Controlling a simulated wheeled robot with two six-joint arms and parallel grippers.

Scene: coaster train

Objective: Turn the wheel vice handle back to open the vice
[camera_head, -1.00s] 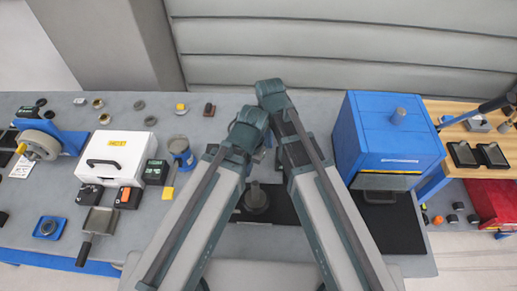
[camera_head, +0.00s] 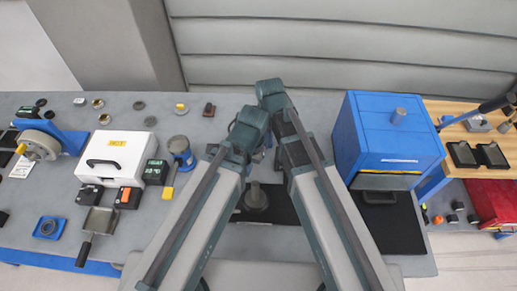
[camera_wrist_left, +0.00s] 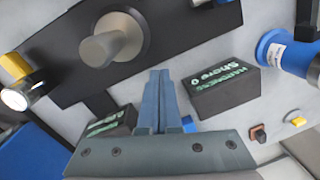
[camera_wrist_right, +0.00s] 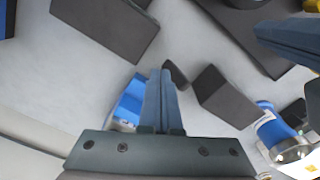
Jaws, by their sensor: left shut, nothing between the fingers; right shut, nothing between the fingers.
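I cannot single out the wheel vice or its handle with certainty. A dark base plate with a round grey post (camera_head: 256,197) lies between my forearms in the head view, partly hidden by them. The post also shows in the left wrist view (camera_wrist_left: 112,42), with a yellow part and a silver cylinder (camera_wrist_left: 18,96) near the plate. My left gripper (camera_wrist_left: 158,75) is shut and empty, beside a black box (camera_wrist_left: 222,90) with green lettering. My right gripper (camera_wrist_right: 160,74) is shut and empty over the grey bench, near a blue part (camera_wrist_right: 130,100). In the head view my arms largely hide both grippers.
A blue cabinet (camera_head: 388,135) stands to the right, with a black mat (camera_head: 392,228) in front. A white case (camera_head: 115,155), a blue pot (camera_head: 181,150) and a blue machine with a disc (camera_head: 40,145) stand left.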

